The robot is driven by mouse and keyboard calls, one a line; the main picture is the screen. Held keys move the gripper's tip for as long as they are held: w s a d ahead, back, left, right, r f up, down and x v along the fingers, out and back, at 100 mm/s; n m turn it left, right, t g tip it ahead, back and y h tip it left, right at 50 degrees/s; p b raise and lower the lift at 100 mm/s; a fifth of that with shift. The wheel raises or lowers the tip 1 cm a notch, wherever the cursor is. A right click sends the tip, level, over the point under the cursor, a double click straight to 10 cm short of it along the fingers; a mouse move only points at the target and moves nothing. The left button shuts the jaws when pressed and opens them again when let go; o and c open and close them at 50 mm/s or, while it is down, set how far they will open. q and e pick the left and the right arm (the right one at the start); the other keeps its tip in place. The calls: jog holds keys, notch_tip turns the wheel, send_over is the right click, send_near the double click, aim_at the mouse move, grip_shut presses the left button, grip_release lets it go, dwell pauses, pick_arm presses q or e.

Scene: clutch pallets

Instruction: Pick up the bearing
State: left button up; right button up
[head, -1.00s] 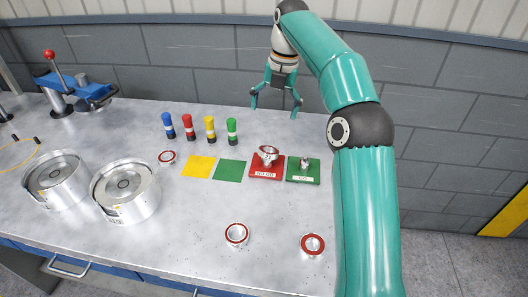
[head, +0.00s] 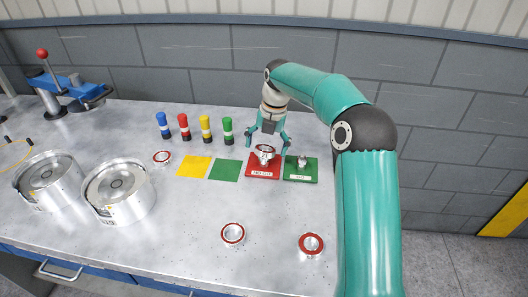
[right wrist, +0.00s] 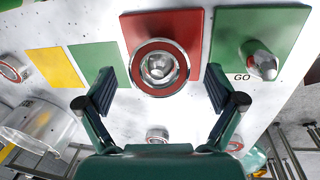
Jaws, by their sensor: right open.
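A bearing with a red ring face (head: 264,152) sits on the gauge of the red NO GO plate (head: 258,172). The right wrist view shows this bearing (right wrist: 158,68) between and just beyond my fingers. My right gripper (head: 267,143) is open and empty, just behind and above it, apart from it as far as I can tell. Other red-ringed bearings lie on the bench: one at the front (head: 232,234), one at the front right (head: 311,244) and one by the yellow square (head: 162,157). My left gripper is not in view.
A green GO plate (head: 303,176) with a metal gauge plug (head: 302,161) stands close right of the red plate. Several coloured posts stand behind the yellow (head: 193,166) and green squares. Two metal drums fill the left. The front middle of the bench (head: 180,255) is mostly clear.

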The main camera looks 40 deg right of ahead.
jog(key=shift+f, duration=0.35)
jog(key=c, duration=1.5)
jog(key=shift+c, duration=0.2)
jog(key=shift+r, duration=0.1)
jog(key=shift+r, duration=0.6)
notch_tip(320, 180, up, 19)
jog(key=p, duration=0.6)
jog(key=shift+f+p, duration=0.2)
jog(key=shift+p, duration=0.1)
